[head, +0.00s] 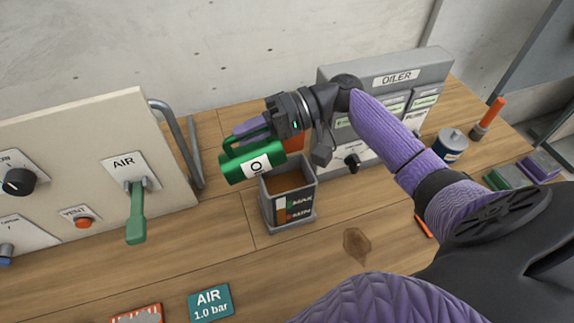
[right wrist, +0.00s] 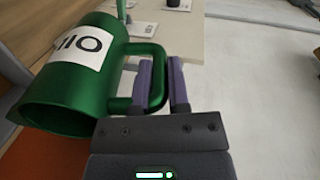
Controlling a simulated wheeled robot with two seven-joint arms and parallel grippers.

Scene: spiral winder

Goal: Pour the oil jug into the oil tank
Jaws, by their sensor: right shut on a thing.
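The green oil jug (head: 240,171) with a white label is tilted on its side above the oil tank. My right gripper (head: 248,129) is shut on the jug's handle; the right wrist view shows the purple fingers (right wrist: 161,84) at the handle of the jug (right wrist: 80,75). The open-topped grey oil tank (head: 288,213) stands on the bench, with brown inside and MAX and MIN marks on its front. The jug overlaps the tank's upper left rim in the head view. No stream of oil is visible. My left gripper is not in view.
The grey OILER panel (head: 433,77) stands behind the tank at the right. The AIR panel (head: 90,150) with a green lever (head: 136,215) is at the left. A dark can (head: 450,147) and a brown stain (head: 357,245) are on the wooden bench.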

